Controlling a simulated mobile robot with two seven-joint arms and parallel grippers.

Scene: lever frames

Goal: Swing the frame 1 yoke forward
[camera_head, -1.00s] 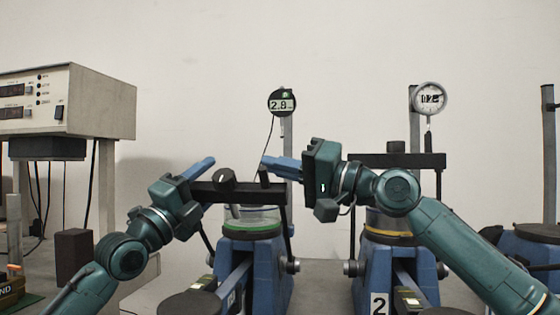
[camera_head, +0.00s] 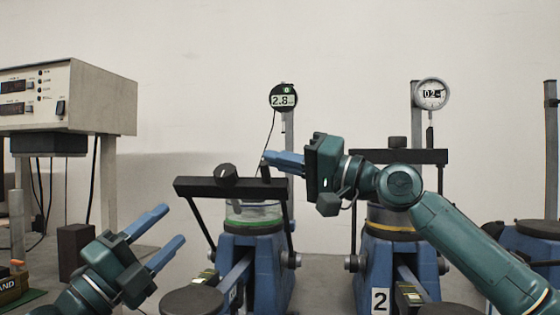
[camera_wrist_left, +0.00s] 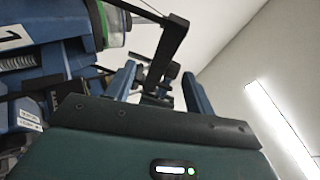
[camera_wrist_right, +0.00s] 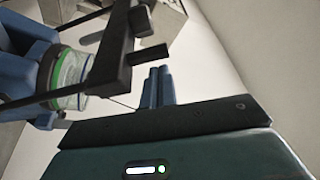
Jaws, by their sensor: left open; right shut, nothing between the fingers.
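The frame 1 yoke (camera_head: 195,188) is a black crossbar with a round knob and a short peg on top, carried on thin black side arms over the blue frame 1 (camera_head: 268,262). It also shows in the right wrist view (camera_wrist_right: 112,52) and in the left wrist view (camera_wrist_left: 170,45). My left gripper (camera_head: 175,225) is open and empty, below and left of the bar's left end, apart from it in the head view. My right gripper (camera_head: 268,158) is shut and empty, its fingertips close to the peg at the bar's right end. I cannot tell whether they touch.
Frame 2 (camera_head: 380,278), with its yoke (camera_head: 430,157) and a dial, stands to the right, partly behind my right arm. A digital gauge (camera_head: 283,97) is on the post behind frame 1. A beige instrument box (camera_head: 95,97) and a dark block (camera_head: 76,250) are at left.

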